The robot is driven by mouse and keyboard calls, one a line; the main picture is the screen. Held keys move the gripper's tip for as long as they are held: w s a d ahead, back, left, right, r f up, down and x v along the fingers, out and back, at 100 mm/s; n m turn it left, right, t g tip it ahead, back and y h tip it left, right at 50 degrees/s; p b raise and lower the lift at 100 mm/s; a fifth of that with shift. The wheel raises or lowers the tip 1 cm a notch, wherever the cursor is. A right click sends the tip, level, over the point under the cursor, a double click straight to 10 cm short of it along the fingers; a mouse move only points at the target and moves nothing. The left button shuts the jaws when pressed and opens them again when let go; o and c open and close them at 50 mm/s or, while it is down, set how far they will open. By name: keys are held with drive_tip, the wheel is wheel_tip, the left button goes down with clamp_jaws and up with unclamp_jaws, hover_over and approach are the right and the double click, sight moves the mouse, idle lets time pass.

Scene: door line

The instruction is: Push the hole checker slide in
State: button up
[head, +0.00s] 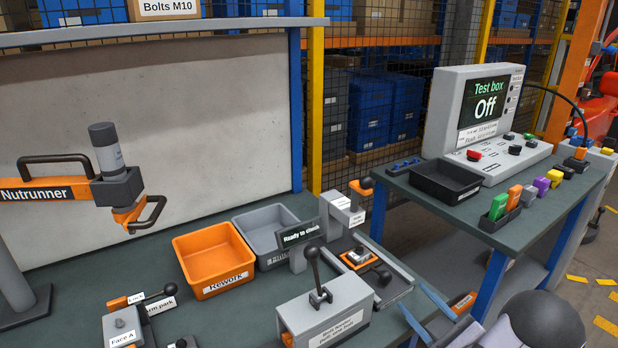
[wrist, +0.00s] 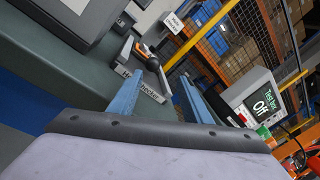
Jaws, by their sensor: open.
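The hole checker (head: 405,292) is a dark-bedded frame with light rails on the bench. Its slide (head: 358,258) carries an orange-edged nest with a small grey part and has a black knob (head: 384,279) at its right. The "Ready to check" sign (head: 299,234) stands just left of it. My gripper (head: 424,311) is open and empty, with blue fingers just right of the checker's near end. Contact cannot be told.
A lever fixture (head: 325,310) stands left of my gripper, close by. An orange Rework bin (head: 214,262) and a grey bin (head: 263,236) lie further left. A side table with the test box (head: 480,105), reading Off, and a black tray (head: 446,180) stands behind right.

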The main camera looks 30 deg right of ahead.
drive_tip(key=m, duration=0.2)
drive_tip(key=a+m+p, duration=0.1)
drive_tip(key=m, duration=0.2)
drive_tip(key=shift+f+m+g+h, duration=0.15)
drive_tip(key=shift+m+g+h, duration=0.15)
drive_tip(key=w+p, duration=0.1)
drive_tip(key=w, duration=0.2)
drive_tip(key=w+d, duration=0.1)
drive_tip(key=w, duration=0.3)
drive_tip(key=shift+w+d+p, duration=0.1)
drive_tip(key=shift+d+p, duration=0.1)
drive_tip(key=shift+p, duration=0.2)
drive_tip(key=s+a+b, duration=0.1)
drive_tip(key=s, duration=1.1)
wheel_tip(320, 180, up, 14)
drive_tip(key=n+y, duration=0.5)
drive_tip(key=n, duration=0.3)
hover_over(395, 293)
drive_tip(key=a, duration=0.5)
drive_tip(key=w+a+r+n+y+p, duration=0.2)
drive_tip(key=w+a+r+n+y, duration=0.1)
drive_tip(key=a+r, duration=0.4)
drive_tip(key=w+a+r+n+g+y+p, duration=0.1)
drive_tip(key=w+a+r+n+y, duration=0.2)
drive_tip(key=w+a+r+n, duration=0.3)
drive_tip(key=shift+a+r+n+p, duration=0.4)
drive_tip(key=shift+a+r, duration=0.8)
drive_tip(key=shift+r, duration=0.55)
